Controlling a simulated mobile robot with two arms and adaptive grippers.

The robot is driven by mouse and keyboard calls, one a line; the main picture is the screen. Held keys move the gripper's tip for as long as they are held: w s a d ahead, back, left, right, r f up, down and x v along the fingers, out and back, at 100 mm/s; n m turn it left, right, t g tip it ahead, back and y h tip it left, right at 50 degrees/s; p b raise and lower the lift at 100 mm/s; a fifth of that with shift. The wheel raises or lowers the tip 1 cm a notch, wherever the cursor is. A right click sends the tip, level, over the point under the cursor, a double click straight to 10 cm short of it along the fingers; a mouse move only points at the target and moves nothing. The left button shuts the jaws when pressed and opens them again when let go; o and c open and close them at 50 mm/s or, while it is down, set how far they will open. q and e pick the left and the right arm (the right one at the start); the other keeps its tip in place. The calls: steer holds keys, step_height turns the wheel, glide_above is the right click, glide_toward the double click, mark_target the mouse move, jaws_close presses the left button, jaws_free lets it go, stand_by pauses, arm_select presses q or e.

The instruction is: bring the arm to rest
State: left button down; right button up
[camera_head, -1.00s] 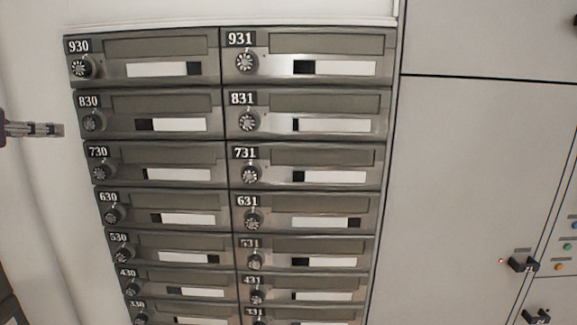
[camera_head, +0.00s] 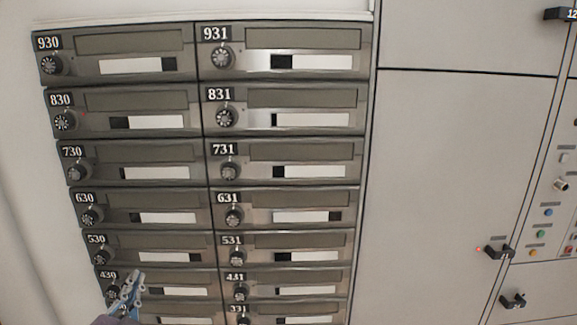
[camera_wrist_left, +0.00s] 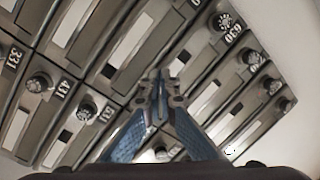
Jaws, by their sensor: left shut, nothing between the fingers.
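My left gripper (camera_head: 130,287) is low at the left in the head view, in front of the lower left mailboxes near the label 430. Its fingers point up and are closed together with nothing between them. In the left wrist view the gripper (camera_wrist_left: 160,88) shows blue finger pads meeting at the tips, with the mailbox fronts beyond. Whether the tips touch the mailboxes cannot be told. My right gripper is in neither view.
A bank of grey numbered mailboxes (camera_head: 290,95) with round dials fills the left and middle. Plain grey cabinet doors (camera_head: 450,170) stand to the right, with black handles (camera_head: 500,251) and a panel of coloured buttons (camera_head: 548,212) at the edge.

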arm_select(q)
steer(key=s+d+f+n+g, duration=0.1)
steer(key=s+f+n+g, duration=0.35)
steer(key=f, duration=0.85)
steer(key=s+d+f+g+h, duration=0.1)
steer(key=s+d+f+g, duration=0.2)
steer(key=s+f, duration=0.35)
steer(key=s+d+f+g+h, duration=0.2)
steer(key=s+d+f+g, duration=0.2)
steer(key=s, duration=0.6)
steer(key=s+d+f+g+h, duration=0.1)
steer(key=s+d+f+g, duration=0.2)
steer(key=s+f, duration=0.45)
step_height(320, 180, down, 24)
steer(key=s+r+g, duration=0.1)
steer(key=s, duration=0.1)
steer(key=s+a+f+g, duration=0.1)
steer(key=s+a+f, duration=0.2)
steer(key=s+f, duration=1.4)
steer(key=shift+s, duration=0.35)
